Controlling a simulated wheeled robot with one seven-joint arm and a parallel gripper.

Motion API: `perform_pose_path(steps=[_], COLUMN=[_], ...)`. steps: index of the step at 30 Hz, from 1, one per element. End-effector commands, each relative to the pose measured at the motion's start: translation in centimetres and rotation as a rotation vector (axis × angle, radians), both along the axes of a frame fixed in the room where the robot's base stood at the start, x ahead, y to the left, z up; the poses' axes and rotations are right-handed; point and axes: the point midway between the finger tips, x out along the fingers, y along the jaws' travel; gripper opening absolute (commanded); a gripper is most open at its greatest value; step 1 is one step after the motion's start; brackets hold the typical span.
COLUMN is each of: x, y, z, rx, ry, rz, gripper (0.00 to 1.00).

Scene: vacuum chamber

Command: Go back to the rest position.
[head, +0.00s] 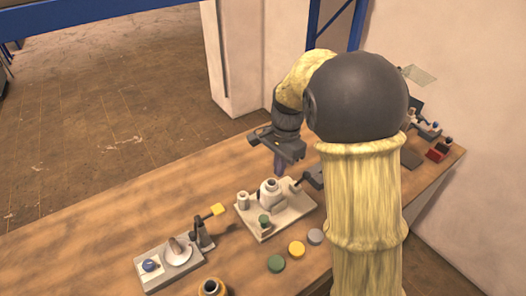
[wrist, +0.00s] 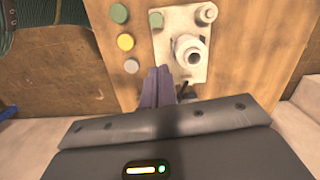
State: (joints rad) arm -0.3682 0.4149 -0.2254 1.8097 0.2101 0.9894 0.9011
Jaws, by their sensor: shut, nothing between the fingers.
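My gripper (head: 278,168) hangs from my bent, yellow-sleeved arm above the back edge of a pale plate with white fittings. Its purple fingers also show in the wrist view (wrist: 158,86), pressed together with nothing between them. The pale plate (head: 258,234) lies on the wooden table and carries a white round vessel (head: 270,191) with a dark open neck. In the wrist view the vessel (wrist: 190,52) is just ahead of the fingertips, apparently not touched. The height of the fingers above the plate is hard to judge.
Green (head: 276,263), yellow (head: 296,249) and grey (head: 315,237) discs lie in front of the plate. A device with a yellow-handled lever (head: 217,209) stands to the left. A jar (head: 213,287) is at the front. The table's left part is bare; a wall (head: 463,85) is right.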

Motion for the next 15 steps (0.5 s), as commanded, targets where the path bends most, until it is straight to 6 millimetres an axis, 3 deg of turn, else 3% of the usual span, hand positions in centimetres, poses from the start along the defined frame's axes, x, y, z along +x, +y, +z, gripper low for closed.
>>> perform_pose_path(steps=[8,15], x=[-1.0,-6.1], y=[-1.5,-6.2], z=[-0.1,-1.2], rx=[0.002,-0.021], ry=[-0.028,-0.148], rz=[0.058,0.344], gripper=[0.0,0.0])
